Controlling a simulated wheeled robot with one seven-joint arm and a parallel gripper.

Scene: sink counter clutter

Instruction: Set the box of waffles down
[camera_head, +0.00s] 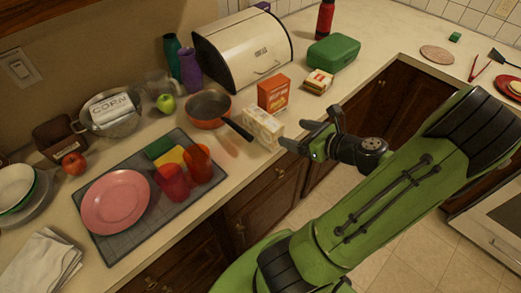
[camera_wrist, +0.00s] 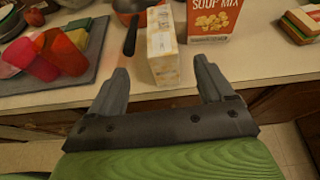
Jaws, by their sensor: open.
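A pale cream-and-yellow carton (camera_head: 263,128), which I take as the box of waffles though its label is unreadable, stands on the counter near the front edge. In the wrist view, the carton (camera_wrist: 163,52) is upright, with its near end between my fingertips in the picture. My gripper (camera_head: 308,128) is open and empty, just off the counter edge to the right of the carton. The wrist view shows the open gripper (camera_wrist: 161,68) with visible gaps between each finger and the carton.
An orange soup mix box (camera_head: 274,93) stands behind the carton. A pan (camera_head: 208,108) is to the left, its dark handle pointing at the carton. Red cups (camera_head: 173,182) and a pink plate (camera_head: 116,202) lie further left on a grey mat (camera_head: 139,243).

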